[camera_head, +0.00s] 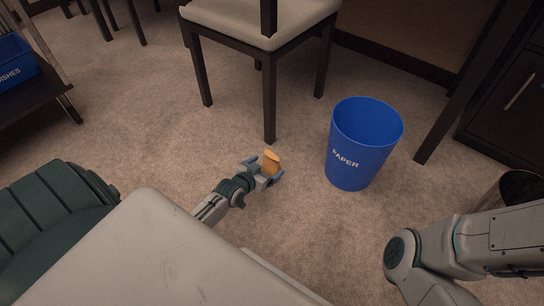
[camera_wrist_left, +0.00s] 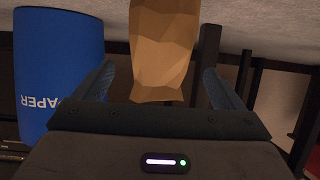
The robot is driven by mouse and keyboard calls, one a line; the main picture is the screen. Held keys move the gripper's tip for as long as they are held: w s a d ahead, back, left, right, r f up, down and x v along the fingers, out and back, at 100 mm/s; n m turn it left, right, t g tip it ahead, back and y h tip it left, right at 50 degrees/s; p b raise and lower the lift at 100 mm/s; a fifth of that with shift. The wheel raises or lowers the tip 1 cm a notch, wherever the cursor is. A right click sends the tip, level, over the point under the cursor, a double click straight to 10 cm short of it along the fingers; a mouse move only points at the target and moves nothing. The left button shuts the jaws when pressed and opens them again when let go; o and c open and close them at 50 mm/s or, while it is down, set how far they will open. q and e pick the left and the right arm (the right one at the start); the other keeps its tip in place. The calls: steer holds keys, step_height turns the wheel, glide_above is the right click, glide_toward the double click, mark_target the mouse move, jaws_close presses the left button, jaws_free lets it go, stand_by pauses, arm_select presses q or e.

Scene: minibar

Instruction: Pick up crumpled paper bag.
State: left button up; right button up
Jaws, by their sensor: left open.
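The crumpled paper bag (camera_head: 271,161) is a small tan-brown, faceted lump by my left gripper, low over the carpet. My left gripper (camera_head: 265,172) is open around the bag. In the left wrist view the bag (camera_wrist_left: 163,50) stands between the two blue-grey fingers of my left gripper (camera_wrist_left: 165,85), with a gap on each side. Part of the bag runs out of the top of that view. My right arm comes in at the right of the head view, but its gripper is not visible.
A blue bin (camera_head: 352,150) marked PAPER stands right of the bag. A dark chair with a pale seat (camera_head: 260,22) stands behind it. A dark shelf at the left holds a blue tub (camera_head: 14,63). Carpet between the bag and bin is clear.

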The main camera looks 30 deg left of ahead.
mark_target(269, 165)
arm_select(q)
steer(key=b+x, duration=0.4)
steer(key=x, duration=0.1)
steer(key=shift+w, duration=0.35)
steer(key=c, duration=1.1)
